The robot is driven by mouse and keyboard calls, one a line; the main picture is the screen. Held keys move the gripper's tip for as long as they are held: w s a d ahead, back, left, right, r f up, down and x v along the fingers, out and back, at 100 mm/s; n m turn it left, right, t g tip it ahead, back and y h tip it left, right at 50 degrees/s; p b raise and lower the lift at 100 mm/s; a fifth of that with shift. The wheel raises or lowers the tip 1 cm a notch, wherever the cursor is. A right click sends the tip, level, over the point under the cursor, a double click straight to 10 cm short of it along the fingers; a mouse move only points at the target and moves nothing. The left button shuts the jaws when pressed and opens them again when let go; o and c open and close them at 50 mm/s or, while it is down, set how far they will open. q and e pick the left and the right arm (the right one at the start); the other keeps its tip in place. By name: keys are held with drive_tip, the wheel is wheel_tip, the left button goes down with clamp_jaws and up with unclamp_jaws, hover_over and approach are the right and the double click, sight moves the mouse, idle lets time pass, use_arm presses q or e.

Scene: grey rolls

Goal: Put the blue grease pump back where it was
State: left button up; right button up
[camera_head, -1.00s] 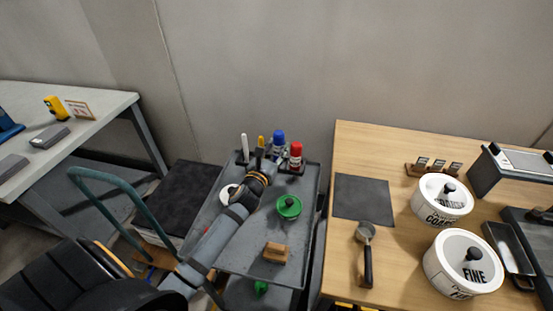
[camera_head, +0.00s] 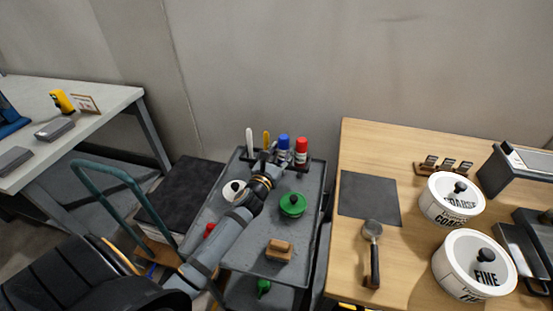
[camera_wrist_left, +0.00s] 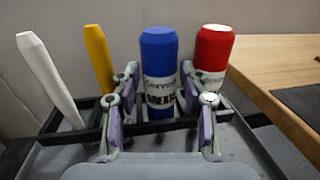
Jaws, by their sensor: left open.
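The blue grease pump (camera_head: 284,142) stands upright in the black rack at the back of the grey cart. In the left wrist view the pump (camera_wrist_left: 159,62) shows a blue cap, a white label and a blue base within the rack (camera_wrist_left: 90,131). My left gripper (camera_head: 270,164) is open in front of the rack. In the left wrist view its fingers (camera_wrist_left: 163,112) appear on either side of the pump, with gaps between them and it. The right finger overlaps the red bottle in the picture. My right gripper is not in view.
The rack also holds a red bottle (camera_head: 301,150), a yellow tool (camera_head: 266,138) and a white tool (camera_head: 249,140). A green-lidded pot (camera_head: 292,204), a white round container (camera_head: 233,190) and a wooden block (camera_head: 279,250) sit on the cart. A wooden table (camera_head: 408,160) stands at right.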

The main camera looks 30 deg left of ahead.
use_arm(q)
drive_tip(key=s+d+b, duration=0.1)
drive_tip(key=s+b, duration=0.2)
drive_tip(key=s, duration=0.8)
drive_tip(key=shift+s, duration=0.35)
